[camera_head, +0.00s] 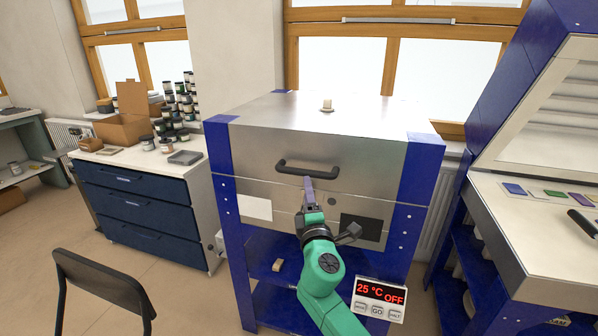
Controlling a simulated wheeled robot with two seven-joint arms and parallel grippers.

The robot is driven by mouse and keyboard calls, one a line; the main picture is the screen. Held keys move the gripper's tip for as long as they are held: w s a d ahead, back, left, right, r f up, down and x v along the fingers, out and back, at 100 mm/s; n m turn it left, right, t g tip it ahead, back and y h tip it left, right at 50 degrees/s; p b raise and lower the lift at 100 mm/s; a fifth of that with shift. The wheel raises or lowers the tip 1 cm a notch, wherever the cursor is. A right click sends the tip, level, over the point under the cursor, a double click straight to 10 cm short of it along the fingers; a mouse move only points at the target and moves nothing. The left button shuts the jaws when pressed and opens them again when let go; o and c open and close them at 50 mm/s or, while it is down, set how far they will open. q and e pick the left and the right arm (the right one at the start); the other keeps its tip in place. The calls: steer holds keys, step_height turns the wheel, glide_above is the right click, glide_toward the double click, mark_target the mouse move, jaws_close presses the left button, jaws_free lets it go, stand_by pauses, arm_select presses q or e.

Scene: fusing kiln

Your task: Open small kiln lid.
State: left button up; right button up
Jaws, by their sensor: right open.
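The small kiln is a silver metal box with blue corner posts on a blue stand. Its lid (372,150) is down, with a thin seam line between it and the body (257,192) below. A dark bar handle (307,168) is fixed across the front of the lid. My right gripper (308,183) is open, with its fingers pointing up just below the middle of the handle. I cannot tell whether the fingertips touch the handle. My left gripper is not in view.
A control box (378,298) at the kiln's lower front reads 25 °C OFF. A small light block (327,105) sits on top of the lid. A blue drawer cabinet (140,205) stands left, a black chair (100,285) at front left, and a blue-framed bench (540,235) right.

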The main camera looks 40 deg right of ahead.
mark_target(305, 174)
steer(key=x, duration=0.8)
steer(key=shift+w+d+p, duration=0.25)
steer(key=shift+p, duration=0.1)
steer(key=shift+s, duration=0.1)
jaws_close()
stand_by(0.7)
